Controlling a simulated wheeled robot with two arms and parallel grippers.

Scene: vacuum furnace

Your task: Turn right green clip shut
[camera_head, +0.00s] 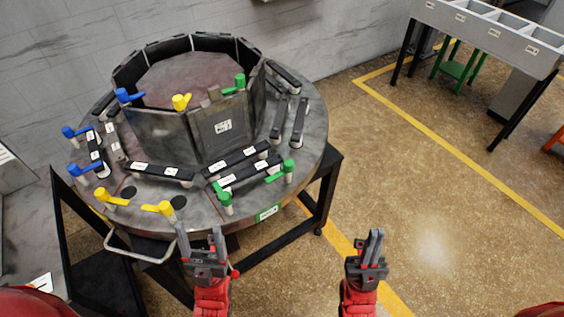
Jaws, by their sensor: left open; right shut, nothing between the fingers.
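The right green clip (287,170) stands on the right front rim of the round grey furnace table (312,150). Its lever points left toward the black bars. Another green clip (224,198) stands to its left on the front rim, and a third green clip (240,83) is up on the octagonal chamber wall. My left gripper (201,240) is open and empty in front of the table's front edge. My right gripper (375,240) is shut and empty, to the right of the table over the floor, apart from the clip.
Yellow clips (110,199) and blue clips (82,170) stand along the left side. Black bars (237,158) lie on the table. A metal handle (140,252) sticks out at the front left. The floor (440,200) to the right is free, with a grey bin table (500,35) beyond.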

